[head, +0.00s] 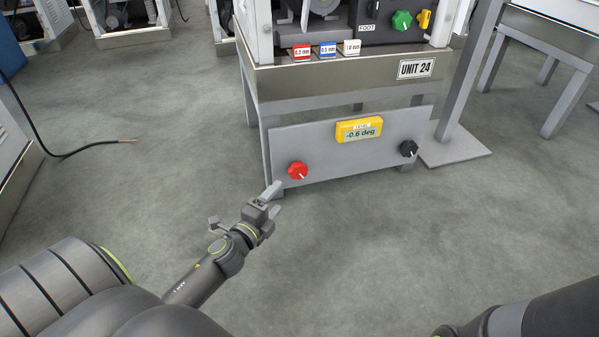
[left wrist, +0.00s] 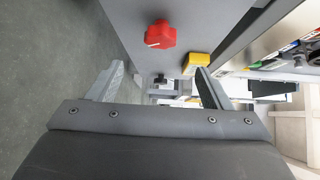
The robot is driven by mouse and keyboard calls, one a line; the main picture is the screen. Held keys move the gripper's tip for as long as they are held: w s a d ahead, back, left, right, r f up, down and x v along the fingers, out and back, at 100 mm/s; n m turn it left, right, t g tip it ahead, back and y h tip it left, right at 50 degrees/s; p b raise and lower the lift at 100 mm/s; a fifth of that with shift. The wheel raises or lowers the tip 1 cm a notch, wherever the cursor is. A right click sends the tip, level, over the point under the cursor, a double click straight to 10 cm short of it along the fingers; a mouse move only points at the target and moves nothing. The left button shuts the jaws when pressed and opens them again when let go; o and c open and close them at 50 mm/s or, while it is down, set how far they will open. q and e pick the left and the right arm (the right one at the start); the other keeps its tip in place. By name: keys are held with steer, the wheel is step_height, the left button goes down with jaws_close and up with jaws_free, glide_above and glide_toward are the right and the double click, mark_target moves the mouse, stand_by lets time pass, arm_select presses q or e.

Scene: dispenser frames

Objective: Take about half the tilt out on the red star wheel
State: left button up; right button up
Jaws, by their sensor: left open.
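The red star wheel (head: 298,171) sits on the left part of a grey panel (head: 345,165) under the unit. A yellow level display (head: 359,129) on the panel's top edge reads -0.6 deg. A black star wheel (head: 408,149) is at the panel's right end. My left gripper (head: 274,198) is just below and left of the red wheel, open and empty. In the left wrist view the red wheel (left wrist: 160,34) shows beyond the two spread fingers (left wrist: 158,80), apart from them, with a white mark on its face. My right gripper is not in view.
Above the panel stands the frame labelled UNIT 24 (head: 416,68), with green (head: 402,20) and yellow (head: 424,19) knobs and red, blue and white size tags. A black cable (head: 62,156) lies on the floor at left. The floor before the panel is clear.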

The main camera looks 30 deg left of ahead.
mark_target(298, 173)
arm_select(q)
steer(key=w, duration=0.9)
steer(key=w+a, duration=0.1)
steer(key=w, duration=0.3)
steer(key=shift+w+f, duration=0.15)
steer(key=shift+f, duration=0.1)
steer(key=shift+c, duration=0.2)
